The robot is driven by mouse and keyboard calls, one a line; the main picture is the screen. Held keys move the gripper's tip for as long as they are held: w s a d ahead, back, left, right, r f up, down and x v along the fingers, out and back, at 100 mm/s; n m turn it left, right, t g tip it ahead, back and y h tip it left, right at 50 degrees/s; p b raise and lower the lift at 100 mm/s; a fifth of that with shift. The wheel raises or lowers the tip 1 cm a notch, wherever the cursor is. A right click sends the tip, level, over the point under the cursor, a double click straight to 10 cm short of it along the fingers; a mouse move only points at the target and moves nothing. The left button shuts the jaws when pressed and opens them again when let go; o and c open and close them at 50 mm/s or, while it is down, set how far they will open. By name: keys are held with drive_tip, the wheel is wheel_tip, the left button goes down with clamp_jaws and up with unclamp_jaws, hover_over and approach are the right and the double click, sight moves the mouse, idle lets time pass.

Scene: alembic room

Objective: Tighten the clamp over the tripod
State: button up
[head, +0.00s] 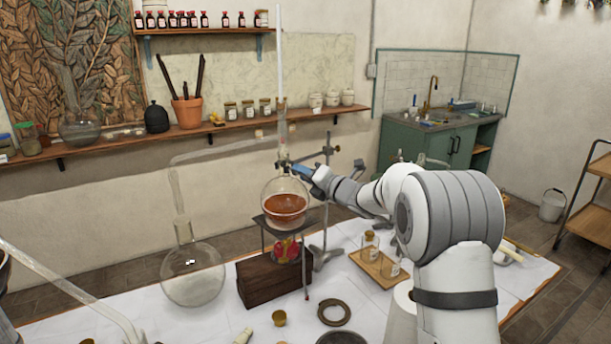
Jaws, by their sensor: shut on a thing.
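A metal tripod (256,233) stands over a dark wooden block (262,291) on the white-covered table. A round flask (284,205) with orange-brown liquid rests on top of it, with a tall glass tube rising from its neck. A clamp (331,151) on a dark stand (327,190) is just right of the flask's neck, above the tripod; its jaws are mostly hidden. My gripper (292,168) reaches in from the right and is shut at the clamp beside the flask neck. The exact contact is too small to make out.
A large round flask (193,275) with a bent glass tube stands left of the tripod. A wooden tray (378,268) with small glasses sits to the right. A dark ring (333,312) and a small brass cup (279,318) lie in front. A shelf (130,147) runs along the wall behind.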

drive_tip(key=shift+c, duration=1)
drive_tip(key=shift+f, duration=0.1)
drive_tip(key=shift+m, duration=0.3)
drive_tip(key=shift+f+m+b, duration=0.1)
drive_tip(key=shift+m+b, duration=0.4)
drive_tip(key=shift+m, duration=0.3)
drive_tip(key=m, duration=0.3)
drive_tip(key=shift+m, duration=0.3)
drive_tip(key=m+p, duration=0.1)
drive_tip(key=m, duration=0.5)
drive_tip(key=shift+m, duration=0.3)
drive_tip(key=o, duration=1)
